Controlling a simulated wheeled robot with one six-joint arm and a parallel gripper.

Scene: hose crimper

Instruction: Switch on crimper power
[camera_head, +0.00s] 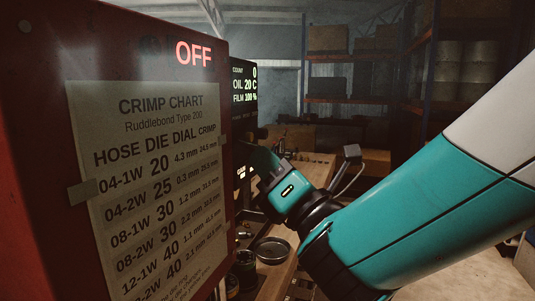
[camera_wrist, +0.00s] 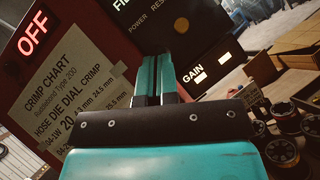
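The red crimper cabinet (camera_head: 45,150) fills the left of the head view, with a lit red OFF display (camera_head: 194,54) that also shows in the wrist view (camera_wrist: 33,34). In the wrist view a dark control panel (camera_wrist: 215,45) carries a POWER label (camera_wrist: 138,24) and part of a neighbouring label. I cannot make out the power switch itself. My gripper (camera_wrist: 157,75) points at the panel, its two teal fingers together with nothing visible between them. In the head view its tips are partly hidden behind the cabinet edge.
A crimp chart (camera_head: 160,180) is fixed to the cabinet side. A small status screen (camera_head: 244,83) stands behind it. A wooden bench (camera_head: 315,170) holds a round dish (camera_head: 271,249) and dark parts. Shelving (camera_head: 350,100) stands at the back.

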